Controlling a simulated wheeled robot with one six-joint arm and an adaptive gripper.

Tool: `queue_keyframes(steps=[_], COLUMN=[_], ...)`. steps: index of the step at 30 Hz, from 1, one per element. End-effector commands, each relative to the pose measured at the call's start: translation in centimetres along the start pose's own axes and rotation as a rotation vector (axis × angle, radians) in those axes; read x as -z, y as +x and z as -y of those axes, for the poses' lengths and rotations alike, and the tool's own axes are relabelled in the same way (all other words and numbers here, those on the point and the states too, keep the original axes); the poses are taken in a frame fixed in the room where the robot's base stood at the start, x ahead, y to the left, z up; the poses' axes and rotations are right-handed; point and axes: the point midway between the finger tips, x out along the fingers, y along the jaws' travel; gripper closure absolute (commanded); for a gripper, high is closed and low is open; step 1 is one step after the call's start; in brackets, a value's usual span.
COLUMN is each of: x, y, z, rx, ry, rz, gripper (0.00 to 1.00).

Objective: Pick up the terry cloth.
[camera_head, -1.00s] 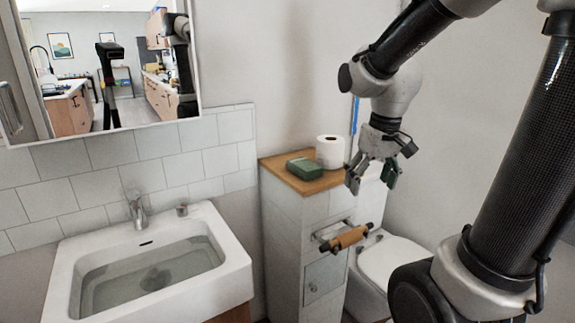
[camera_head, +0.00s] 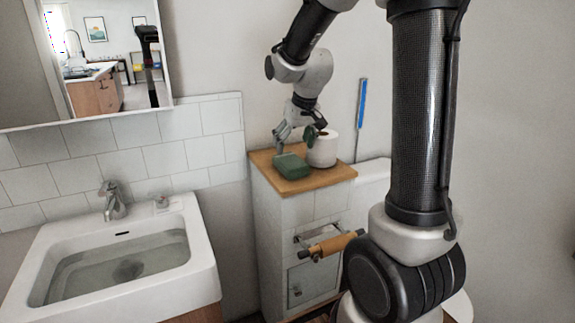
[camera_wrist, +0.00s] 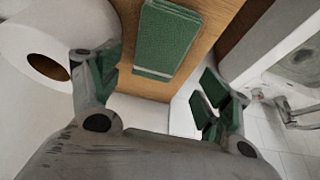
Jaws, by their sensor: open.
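The terry cloth (camera_head: 291,166) is a folded green cloth lying on the wooden top of a narrow white cabinet. In the wrist view the cloth (camera_wrist: 166,38) lies flat beyond the fingertips, between them but nearer the left finger. My gripper (camera_head: 294,139) is above the cabinet top, just behind and above the cloth. In the wrist view my gripper (camera_wrist: 160,88) is open, with green pads on both fingers and nothing between them. No contact with the cloth is visible.
A white paper roll (camera_head: 322,150) stands right beside the cloth; in the wrist view the roll (camera_wrist: 50,62) is close to the left finger. The wooden top (camera_head: 318,183) is small, with bare room at its front. A sink (camera_head: 205,280) stands to the left. A holder bar (camera_head: 333,244) sticks out below.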

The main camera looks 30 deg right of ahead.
Motion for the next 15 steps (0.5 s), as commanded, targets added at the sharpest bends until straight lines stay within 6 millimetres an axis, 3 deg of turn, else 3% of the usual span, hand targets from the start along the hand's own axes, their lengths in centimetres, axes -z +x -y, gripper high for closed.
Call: queue_keyframes(steps=[15], x=[-0.4], y=[6.8], z=[0.0], rx=[0.0], ry=[-0.002], rz=[0.0], gripper=[0.22])
